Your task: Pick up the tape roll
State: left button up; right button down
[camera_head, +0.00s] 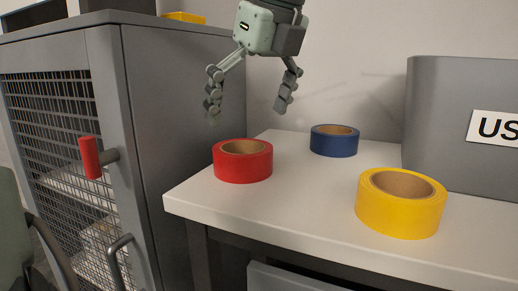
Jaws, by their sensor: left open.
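Three tape rolls lie flat on the white bench top (300,215). A red tape roll (243,168) is at the left end near the edge. A blue tape roll (334,145) is farther back near the wall. A yellow tape roll (401,212) is at the front right. My left gripper (247,110) is open and empty, with its fingers pointing down. In the picture it hangs above the red roll, apart from it; how far it is in depth I cannot tell. My right gripper is not in view.
A grey box (430,125) with a white label (497,129) reading "US" stands at the back right. A grey mesh-door cabinet (185,110) with a red handle (91,157) stands left of the bench. A yellow object (183,17) is on top of it.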

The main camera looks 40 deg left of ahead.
aim_at(242, 149)
pick_arm(q)
jog(key=x, duration=0.7)
jog(key=shift+w+f, duration=0.2)
jog(key=shift+f, duration=0.15)
jog(key=c, duration=1)
jog(key=shift+r, duration=0.1)
